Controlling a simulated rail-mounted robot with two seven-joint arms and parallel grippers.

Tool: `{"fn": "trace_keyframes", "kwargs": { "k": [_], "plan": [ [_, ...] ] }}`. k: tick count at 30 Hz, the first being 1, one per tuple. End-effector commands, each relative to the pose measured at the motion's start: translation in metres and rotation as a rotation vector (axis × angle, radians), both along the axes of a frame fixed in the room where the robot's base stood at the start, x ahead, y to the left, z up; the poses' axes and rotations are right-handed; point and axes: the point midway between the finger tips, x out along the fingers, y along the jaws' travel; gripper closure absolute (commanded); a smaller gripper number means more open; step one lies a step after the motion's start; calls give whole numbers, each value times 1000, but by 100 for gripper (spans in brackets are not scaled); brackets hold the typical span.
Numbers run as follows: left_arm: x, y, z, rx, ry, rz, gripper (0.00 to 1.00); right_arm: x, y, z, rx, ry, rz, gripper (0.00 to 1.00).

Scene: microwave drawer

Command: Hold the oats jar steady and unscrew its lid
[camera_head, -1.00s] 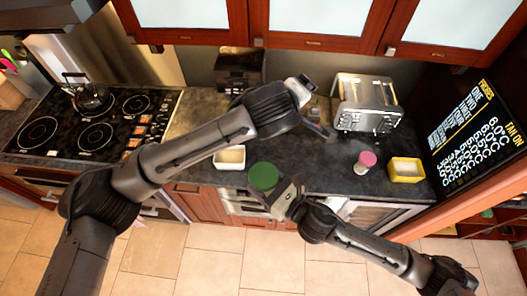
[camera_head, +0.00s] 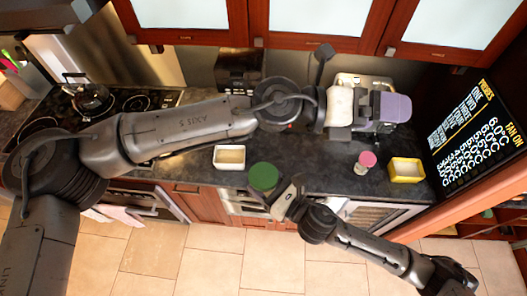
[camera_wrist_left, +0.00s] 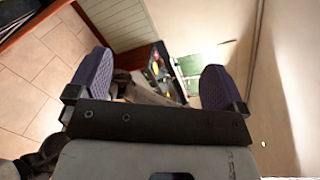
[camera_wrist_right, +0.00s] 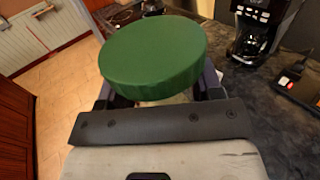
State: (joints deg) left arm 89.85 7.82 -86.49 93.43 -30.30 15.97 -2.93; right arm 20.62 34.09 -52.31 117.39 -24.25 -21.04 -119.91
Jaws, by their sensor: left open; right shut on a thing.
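The oats jar shows mostly as its round green lid (camera_head: 263,177), seen from above near the front edge of the counter. The lid also fills the upper middle of the right wrist view (camera_wrist_right: 155,55), and only a little pale jar body shows under it. My right gripper (camera_head: 282,197) is shut on the jar, its fingers below the lid on both sides. My left gripper (camera_head: 388,108) is open and empty, away to the right of the jar in front of the toaster. Its purple fingers are wide apart in the left wrist view (camera_wrist_left: 158,75).
The toaster (camera_head: 347,80) is partly hidden behind my left gripper. A white dish (camera_head: 229,166), a small pink-lidded jar (camera_head: 366,160) and a yellow dish (camera_head: 406,179) stand on the dark counter (camera_head: 318,175). A coffee maker (camera_head: 240,66) stands behind. Wall cabinets hang above.

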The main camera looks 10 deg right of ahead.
Motion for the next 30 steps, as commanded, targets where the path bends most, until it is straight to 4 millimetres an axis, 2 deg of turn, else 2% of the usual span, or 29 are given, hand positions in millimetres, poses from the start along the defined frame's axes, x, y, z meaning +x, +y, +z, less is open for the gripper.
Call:
{"fn": "trace_keyframes", "kwargs": {
  "k": [3,7,12,15,19,24,30],
  "plan": [
    [-16,11,-27,99,-388,-177,3,0,0,0,1,-1,0,100],
    [-23,31,-61,201,-786,-410,3,0,0,0,1,-1,0,100],
    [-17,69,-101,322,-1225,-771,3,0,0,0,1,-1,0,100],
    [-6,94,-118,380,-1414,-995,3,0,0,0,1,-1,0,100],
    [9,124,-132,435,-1580,-1269,3,0,0,0,1,-1,0,100],
    [25,155,-138,477,-1680,-1548,3,0,0,0,1,-1,0,100],
    [36,172,-140,495,-1712,-1717,3,0,0,0,1,-1,0,100]
  ]
}}
